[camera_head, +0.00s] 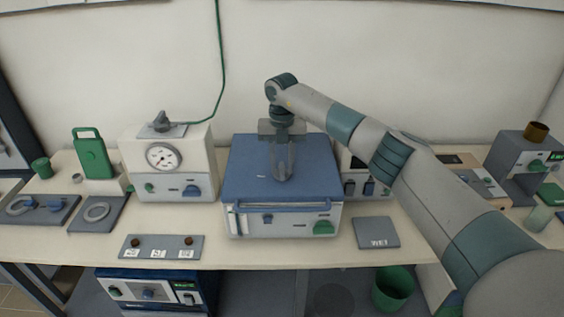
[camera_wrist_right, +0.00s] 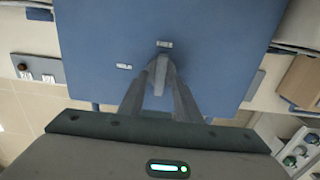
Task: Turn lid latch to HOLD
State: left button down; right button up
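The furnace with a blue lid (camera_head: 245,190) stands at the middle of the bench, its lid closed. My right gripper (camera_head: 283,178) points down onto the top of this lid. In the right wrist view, the fingers (camera_wrist_right: 161,78) come together around a small grey lid latch (camera_wrist_right: 163,70) and appear shut on it. The fingers hide most of the latch, so its exact angle is hard to tell. Two small pale labels are beside it, one above the fingertips (camera_wrist_right: 165,44) and one to the left (camera_wrist_right: 124,66); their text is too small to read. My left gripper is not in view.
A white device with a dial gauge (camera_head: 165,157) stands left of the furnace. Another device (camera_head: 352,182) is close on its right, partly behind my arm. A grey plate (camera_head: 376,232) and a strip with knobs (camera_head: 160,247) lie at the bench front.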

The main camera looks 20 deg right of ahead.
jog(key=shift+f, duration=0.15)
grip_shut()
